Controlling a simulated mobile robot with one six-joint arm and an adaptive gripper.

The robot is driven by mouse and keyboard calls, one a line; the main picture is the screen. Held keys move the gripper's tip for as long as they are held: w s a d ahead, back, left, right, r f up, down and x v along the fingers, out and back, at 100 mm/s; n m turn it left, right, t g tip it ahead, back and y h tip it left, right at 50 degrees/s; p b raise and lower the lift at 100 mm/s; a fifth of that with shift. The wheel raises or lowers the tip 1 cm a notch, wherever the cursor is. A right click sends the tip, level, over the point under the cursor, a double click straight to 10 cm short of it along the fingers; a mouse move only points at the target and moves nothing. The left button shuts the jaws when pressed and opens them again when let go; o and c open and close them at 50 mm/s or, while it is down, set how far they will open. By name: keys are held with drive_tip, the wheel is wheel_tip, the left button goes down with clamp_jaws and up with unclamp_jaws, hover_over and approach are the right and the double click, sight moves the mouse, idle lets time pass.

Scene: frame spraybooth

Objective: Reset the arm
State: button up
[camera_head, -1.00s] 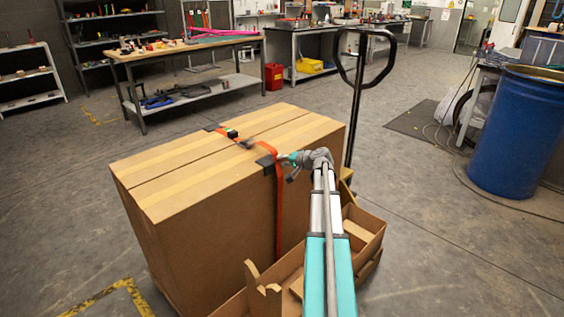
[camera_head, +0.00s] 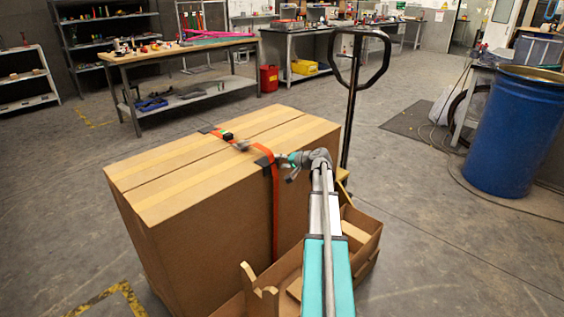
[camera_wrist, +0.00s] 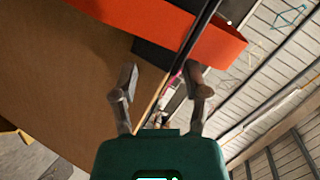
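My arm reaches forward over the right side of a big cardboard box (camera_head: 200,215). My gripper (camera_wrist: 164,75) shows in the wrist view with its two fingers spread apart and nothing between them. In the head view its end is near the strap edge at the box top, small and partly hidden by the wrist. An orange strap (camera_head: 275,205) runs over the box top and down its side, with a black corner guard (camera_head: 264,162) under it. In the wrist view the orange strap (camera_wrist: 205,40) passes just beyond the fingertips. I cannot tell whether they touch it.
An open cardboard tray (camera_head: 365,245) with pieces in it lies beside the box. A pallet jack handle (camera_head: 352,100) rises behind. A blue barrel (camera_head: 515,130) stands at right. A workbench (camera_head: 185,75) stands at the back left. The floor between is clear.

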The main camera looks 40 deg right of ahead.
drive_tip(key=o, duration=0.3)
idle(0.5)
